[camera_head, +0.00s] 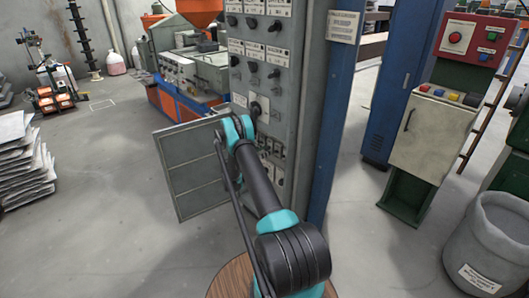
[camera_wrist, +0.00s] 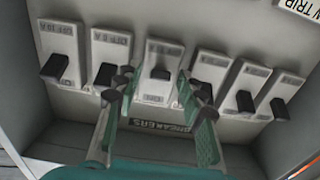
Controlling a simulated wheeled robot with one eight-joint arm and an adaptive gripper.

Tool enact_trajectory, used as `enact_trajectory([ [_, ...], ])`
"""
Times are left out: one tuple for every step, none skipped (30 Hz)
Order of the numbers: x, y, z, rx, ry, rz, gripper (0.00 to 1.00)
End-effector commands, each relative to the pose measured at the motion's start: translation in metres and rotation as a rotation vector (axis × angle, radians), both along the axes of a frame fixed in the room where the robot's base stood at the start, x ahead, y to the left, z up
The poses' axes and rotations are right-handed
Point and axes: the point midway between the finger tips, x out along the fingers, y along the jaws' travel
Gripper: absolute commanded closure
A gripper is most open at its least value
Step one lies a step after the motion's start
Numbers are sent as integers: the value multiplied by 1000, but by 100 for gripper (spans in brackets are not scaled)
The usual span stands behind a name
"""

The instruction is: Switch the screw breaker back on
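A row of several breakers with black toggles on pale plates crosses the wrist view, above a dark "BREAKERS" label (camera_wrist: 160,126). Which one is the screw breaker I cannot read. My gripper (camera_wrist: 155,80) is open, with one fingertip on each side of that breaker and nothing held between them. Whether the fingers touch it is unclear. In the head view my arm reaches to the grey control cabinet (camera_head: 308,100), and the fingertips are hidden.
An open grey panel door (camera_head: 190,185) stands left of my arm. Neighbouring breaker toggles (camera_wrist: 104,75) (camera_wrist: 204,92) sit close to the fingers. The box's side walls flank the row. A blue cabinet (camera_head: 395,85), a red button box (camera_head: 470,40) and a grey bin (camera_head: 490,240) stand right.

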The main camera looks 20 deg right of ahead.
Motion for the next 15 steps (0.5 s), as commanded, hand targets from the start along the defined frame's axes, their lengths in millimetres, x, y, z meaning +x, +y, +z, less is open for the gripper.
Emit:
enact_trajectory([
  [0,0,0,0,0,0,60],
  [0,0,0,0,0,0,63],
  [0,0,0,0,0,0,68],
  [0,0,0,0,0,0,72],
  [0,0,0,0,0,0,75],
  [0,0,0,0,0,0,80],
  [0,0,0,0,0,0,84],
  [0,0,0,0,0,0,88],
  [0,0,0,0,0,0,93],
  [0,0,0,0,0,0,96],
  [0,0,0,0,0,0,100],
  [0,0,0,0,0,0,100],
  [0,0,0,0,0,0,100],
  [0,0,0,0,0,0,100],
  [0,0,0,0,0,0,100],
])
